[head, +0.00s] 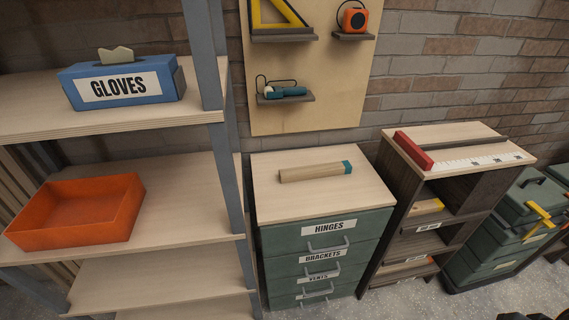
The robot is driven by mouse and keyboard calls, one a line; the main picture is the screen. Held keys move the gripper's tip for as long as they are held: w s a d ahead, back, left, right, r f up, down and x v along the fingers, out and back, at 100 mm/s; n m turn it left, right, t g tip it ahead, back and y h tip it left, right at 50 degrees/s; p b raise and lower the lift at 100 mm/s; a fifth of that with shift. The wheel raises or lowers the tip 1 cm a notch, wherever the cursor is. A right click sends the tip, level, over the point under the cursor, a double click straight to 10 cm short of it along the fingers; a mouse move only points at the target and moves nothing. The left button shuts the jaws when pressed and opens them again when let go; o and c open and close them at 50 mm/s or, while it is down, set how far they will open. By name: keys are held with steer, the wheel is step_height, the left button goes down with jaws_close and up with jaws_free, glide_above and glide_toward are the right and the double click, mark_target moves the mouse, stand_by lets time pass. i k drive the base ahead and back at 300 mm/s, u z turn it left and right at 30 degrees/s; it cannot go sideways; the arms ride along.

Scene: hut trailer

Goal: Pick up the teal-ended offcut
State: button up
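The teal-ended offcut (311,173) is a short pale wooden block with a teal right end. It lies flat, nearly left to right, on the pale top of the green drawer cabinet (274,202). Nothing touches it or covers it in the head view. My gripper cannot be made out in this view; only small dark shapes show at the bottom right edge, too cut off to identify.
Left, a shelf rack holds a blue gloves box (124,83) and an orange tray (80,212); its grey post (236,190) stands beside the cabinet. A pegboard (310,112) with ledges hangs behind.

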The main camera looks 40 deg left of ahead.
mark_target(296, 174)
steer(key=u, duration=1.05)
steer(key=i, duration=0.95)
steer(key=u, duration=1.1)
